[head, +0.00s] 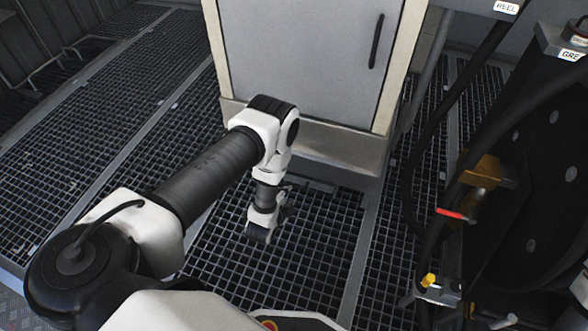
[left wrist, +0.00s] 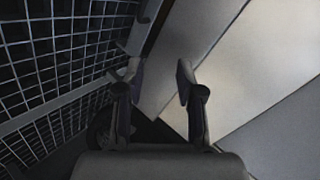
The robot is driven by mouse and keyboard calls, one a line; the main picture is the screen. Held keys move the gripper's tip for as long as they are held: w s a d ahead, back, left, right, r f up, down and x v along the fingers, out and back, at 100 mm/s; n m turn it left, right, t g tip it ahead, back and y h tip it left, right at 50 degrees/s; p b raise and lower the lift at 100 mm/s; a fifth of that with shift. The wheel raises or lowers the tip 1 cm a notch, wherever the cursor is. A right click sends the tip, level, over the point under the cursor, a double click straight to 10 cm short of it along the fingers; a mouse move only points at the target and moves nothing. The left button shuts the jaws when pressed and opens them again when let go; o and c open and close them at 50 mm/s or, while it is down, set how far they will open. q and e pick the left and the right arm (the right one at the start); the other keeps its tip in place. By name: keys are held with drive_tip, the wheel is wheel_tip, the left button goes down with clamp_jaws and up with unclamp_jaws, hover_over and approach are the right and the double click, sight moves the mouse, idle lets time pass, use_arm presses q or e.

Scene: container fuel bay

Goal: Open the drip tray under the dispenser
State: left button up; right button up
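The dispenser (head: 305,60) is a pale cabinet with a grey door and a dark vertical handle, at the top middle of the head view. Below the door runs a plain pale base panel (head: 340,143); I cannot tell whether this is the drip tray's front. My left gripper (head: 262,232) points down over the floor grating in front of the base. In the left wrist view its two fingers (left wrist: 158,75) stand apart with nothing between them. Pale flat panels (left wrist: 215,80) fill the right side of that view, beyond the fingers. My right gripper is out of view.
Dark floor grating (head: 320,235) lies around the cabinet, and also shows in the left wrist view (left wrist: 50,60). At the right stand a large dark reel (head: 535,190), black hoses and a brass-coloured fitting (head: 480,170). The grating left of the cabinet is clear.

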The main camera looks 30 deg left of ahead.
sight(294, 186)
use_arm(q)
drive_tip(key=w+a+f+m+t+b, duration=0.1)
drive_tip(key=f+b, duration=0.2)
drive_tip(key=f, duration=0.1)
drive_tip(key=w+a+f+m+t+b, duration=0.1)
drive_tip(key=f+b, duration=0.1)
drive_tip(key=f, duration=0.1)
drive_tip(key=w+a+f+m+t+y+b, duration=0.1)
drive_tip(key=w+f+b, duration=0.1)
drive_tip(key=f+b, duration=0.1)
drive_tip(key=shift+a+f+m+b, duration=0.2)
drive_tip(key=shift+f+m+b, duration=0.1)
drive_tip(key=shift+f, duration=0.55)
drive_tip(key=shift+w+a+f+m+t+b, duration=0.2)
drive_tip(key=shift+w+m+t+b, duration=0.1)
drive_tip(key=shift+t, duration=0.1)
drive_tip(key=shift+w+a+r, duration=0.1)
drive_tip(key=shift+w, duration=0.1)
drive_tip(key=b+x, duration=0.4)
drive_tip(key=x, duration=0.2)
drive_tip(key=shift+w+a+b, duration=0.1)
drive_tip(key=shift+w+b, duration=0.2)
drive_tip(key=shift+w, duration=0.1)
drive_tip(key=shift+w+r, duration=0.1)
drive_tip(key=shift+w, duration=0.1)
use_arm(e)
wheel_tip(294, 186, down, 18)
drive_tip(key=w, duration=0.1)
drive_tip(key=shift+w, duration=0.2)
